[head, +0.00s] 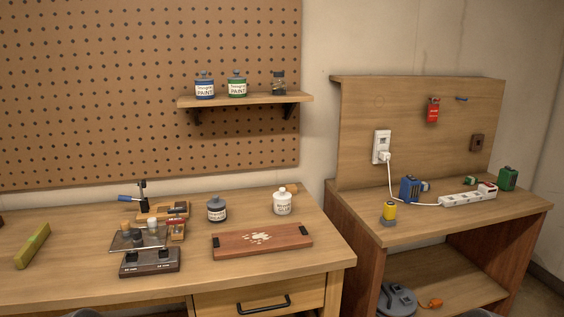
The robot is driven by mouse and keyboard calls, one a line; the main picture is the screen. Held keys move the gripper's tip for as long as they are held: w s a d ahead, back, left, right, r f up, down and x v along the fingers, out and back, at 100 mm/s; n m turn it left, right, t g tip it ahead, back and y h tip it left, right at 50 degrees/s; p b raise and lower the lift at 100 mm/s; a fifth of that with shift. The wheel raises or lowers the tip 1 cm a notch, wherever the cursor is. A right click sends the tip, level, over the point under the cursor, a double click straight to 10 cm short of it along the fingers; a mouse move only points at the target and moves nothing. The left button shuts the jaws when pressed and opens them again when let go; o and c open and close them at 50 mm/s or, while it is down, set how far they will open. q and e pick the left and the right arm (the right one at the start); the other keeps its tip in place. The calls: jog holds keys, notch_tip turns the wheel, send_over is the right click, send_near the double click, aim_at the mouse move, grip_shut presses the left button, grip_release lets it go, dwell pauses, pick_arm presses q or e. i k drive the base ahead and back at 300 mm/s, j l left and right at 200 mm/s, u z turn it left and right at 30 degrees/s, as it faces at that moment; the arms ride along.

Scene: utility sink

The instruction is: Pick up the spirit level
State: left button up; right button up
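A yellow-green bar (32,246), which looks like the spirit level, lies at the left of the wooden workbench (210,277). It lies at a slant, its far end pointing to the upper right, and nothing touches it. No gripper shows in the head view. Only small dark rounded shapes show at the bottom edge, too little to tell what they are.
Right of the bar stand a dark-based rack (150,262) with jars and a blue-handled tool (131,198). Farther right are a dark jar (217,210), a white jar (282,202) and a reddish board (262,241). A second bench (440,226) holds a power strip (468,197).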

aim_at(24, 256)
jog(key=u, duration=1.5)
